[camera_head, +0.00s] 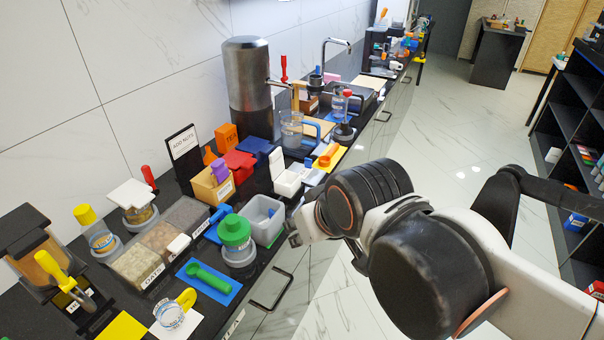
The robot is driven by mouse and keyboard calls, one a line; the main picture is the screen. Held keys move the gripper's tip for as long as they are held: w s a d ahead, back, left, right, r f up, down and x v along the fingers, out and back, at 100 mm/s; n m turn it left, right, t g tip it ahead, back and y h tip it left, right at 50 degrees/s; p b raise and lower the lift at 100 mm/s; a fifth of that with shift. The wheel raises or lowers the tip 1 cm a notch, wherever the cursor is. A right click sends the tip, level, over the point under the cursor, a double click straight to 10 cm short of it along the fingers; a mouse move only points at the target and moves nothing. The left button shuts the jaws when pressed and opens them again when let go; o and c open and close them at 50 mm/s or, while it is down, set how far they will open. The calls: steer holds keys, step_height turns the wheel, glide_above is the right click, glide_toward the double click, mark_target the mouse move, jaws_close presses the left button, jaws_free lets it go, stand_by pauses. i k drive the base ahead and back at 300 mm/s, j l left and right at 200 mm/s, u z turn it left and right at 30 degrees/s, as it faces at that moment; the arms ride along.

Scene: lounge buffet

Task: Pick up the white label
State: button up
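Several white labels show in the head view, and I cannot tell which one the task means. One white label with dark letters (153,276) is on the front of the oats bin (133,264). Another white label (225,188) is on the front of the tan box (212,184). A partly cut-off white label (235,324) is on the counter's front face, near the bottom edge. My gripper (294,237) is at the counter's front edge, right of the clear grey container (263,218). My wrist hides most of it, and its fingers are unclear.
The black counter is crowded. A drawer handle (273,292) juts from the front. The floor (440,150) to the right is clear.

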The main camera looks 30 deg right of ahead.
mark_target(306, 170)
steer(key=i+l+u, duration=0.25)
steer(key=i+l, duration=0.2)
steer(key=i+l+u, duration=0.3)
steer(key=l, duration=0.25)
steer(key=i, duration=0.05)
